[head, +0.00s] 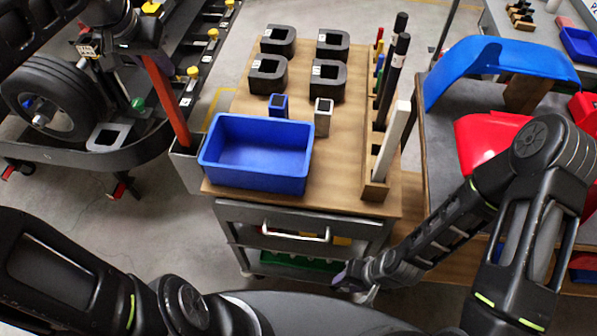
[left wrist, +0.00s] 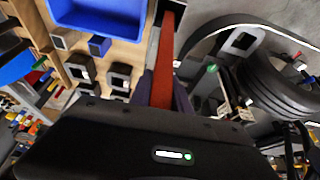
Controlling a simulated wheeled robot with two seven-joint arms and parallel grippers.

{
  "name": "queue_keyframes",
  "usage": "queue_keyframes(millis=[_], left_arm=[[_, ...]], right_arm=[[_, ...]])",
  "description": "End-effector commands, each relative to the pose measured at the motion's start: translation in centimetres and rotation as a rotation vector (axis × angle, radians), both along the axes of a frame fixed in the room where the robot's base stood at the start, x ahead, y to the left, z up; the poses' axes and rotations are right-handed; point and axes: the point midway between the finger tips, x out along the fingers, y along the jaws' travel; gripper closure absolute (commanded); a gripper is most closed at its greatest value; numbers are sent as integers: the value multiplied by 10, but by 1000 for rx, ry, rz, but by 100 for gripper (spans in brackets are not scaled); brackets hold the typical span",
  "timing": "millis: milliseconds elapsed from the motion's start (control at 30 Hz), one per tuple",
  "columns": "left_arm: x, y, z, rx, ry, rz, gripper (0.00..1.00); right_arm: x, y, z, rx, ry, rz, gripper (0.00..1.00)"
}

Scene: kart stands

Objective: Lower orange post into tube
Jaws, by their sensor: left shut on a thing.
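The orange-red post (head: 166,98) is long and tilted, its lower end toward the bottom right in the head view. My left gripper (head: 146,52) is shut on its upper part; in the left wrist view the fingers lie on both sides of the post (left wrist: 163,80). The lower end overlaps the mouth of a grey open-topped tube (head: 190,168) at the cart's left side. I cannot tell how deep it sits inside. My right gripper (head: 349,277) hangs low in front of the cart, away from the post; its jaw opening is unclear.
A blue bin (head: 256,180) stands on the wooden cart top close to the tube. Several black square blocks (head: 268,75) and a rack of rods (head: 380,160) are farther over. The kart's frame and wheel (head: 50,100) are at the left, with a square opening (head: 108,137).

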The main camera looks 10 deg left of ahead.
Motion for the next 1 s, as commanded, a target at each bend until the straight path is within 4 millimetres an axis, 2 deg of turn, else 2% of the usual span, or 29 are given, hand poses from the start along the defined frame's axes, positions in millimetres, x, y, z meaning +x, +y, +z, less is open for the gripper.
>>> queue_keyframes(millis=[1000], left_arm=[[0,0,-57,0,-1,-1,100]], right_arm=[[5,3,-42,11,-18,5,64]])
